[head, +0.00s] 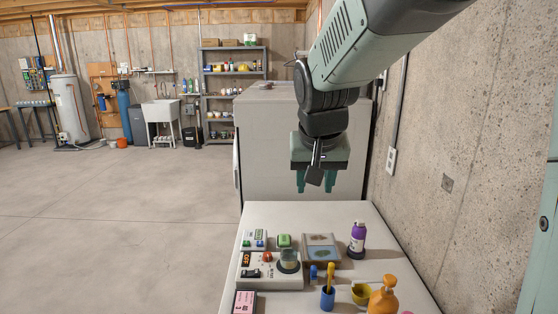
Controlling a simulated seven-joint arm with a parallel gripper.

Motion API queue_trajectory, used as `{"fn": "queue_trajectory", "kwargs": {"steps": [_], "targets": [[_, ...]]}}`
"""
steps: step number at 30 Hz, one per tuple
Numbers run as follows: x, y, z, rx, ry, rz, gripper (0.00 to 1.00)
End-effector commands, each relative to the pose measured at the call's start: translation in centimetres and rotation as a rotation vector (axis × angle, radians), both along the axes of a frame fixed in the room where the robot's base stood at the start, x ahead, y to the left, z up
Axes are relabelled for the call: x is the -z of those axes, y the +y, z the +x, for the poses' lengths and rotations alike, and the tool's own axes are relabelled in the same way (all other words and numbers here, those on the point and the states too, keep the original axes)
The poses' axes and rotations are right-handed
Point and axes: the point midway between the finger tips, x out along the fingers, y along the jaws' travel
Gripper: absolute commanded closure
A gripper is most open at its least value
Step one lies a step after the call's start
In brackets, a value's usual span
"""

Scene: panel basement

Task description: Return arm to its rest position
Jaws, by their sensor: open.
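My gripper (315,184) is in the head view, above the far part of the white table (350,215). It points down and its two green fingers are apart, with nothing between them. It hangs in front of a large grey cabinet (270,140), clear of the objects on the table. My arm reaches in from the top right.
A concrete wall (470,130) stands at right.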

Motion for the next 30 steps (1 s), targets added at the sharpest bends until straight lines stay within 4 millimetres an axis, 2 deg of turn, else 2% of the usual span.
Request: {"fn": "queue_trajectory", "kwargs": {"steps": [1,6,9,12,15,18,21,30], "targets": [[-1.5,-0.8,-2.7,-0.002,-0.012,0.002,0.56],[-3.6,-2.7,-11.0,-0.019,-0.028,0.003,0.56],[-3.8,-3.5,-15.6,-0.032,-0.036,0.004,0.56],[-3.4,-3.9,-19.4,-0.044,-0.043,0.007,0.56],[-2.7,-4.2,-22.1,-0.056,-0.048,0.007,0.56],[-2.2,-4.2,-23.6,-0.062,-0.049,0.009,0.56],[-2.0,-4.2,-24.2,-0.066,-0.051,0.009,0.56],[-1.9,-4.2,-24.2,-0.067,-0.050,0.008,0.56]]}}
